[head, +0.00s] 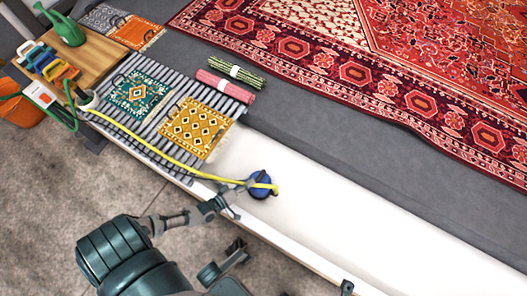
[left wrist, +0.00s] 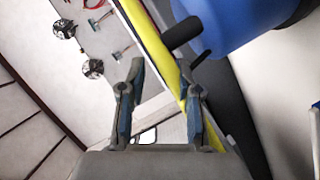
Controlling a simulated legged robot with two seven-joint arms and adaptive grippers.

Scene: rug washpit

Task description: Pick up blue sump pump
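The blue sump pump (head: 261,186) sits on the white ledge, with the yellow hose (head: 150,137) running from it to the upper left. My left gripper (head: 234,198) is just left of the pump. In the left wrist view, the two fingers of my left gripper (left wrist: 163,88) stand apart with nothing clearly held between them. The blue pump body (left wrist: 228,22) fills the upper right there, beyond the right finger. A dark stub (left wrist: 182,33) points from it toward the fingers. The yellow hose (left wrist: 160,52) passes behind the right finger.
A slatted rack (head: 165,125) holds small patterned mats. Two rolled rugs (head: 238,72) lie near it. A wooden table (head: 92,58) with a green watering can (head: 68,29) stands at upper left beside an orange bucket (head: 18,108). A large red rug (head: 330,75) covers the back. The white ledge (head: 350,232) is clear rightward.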

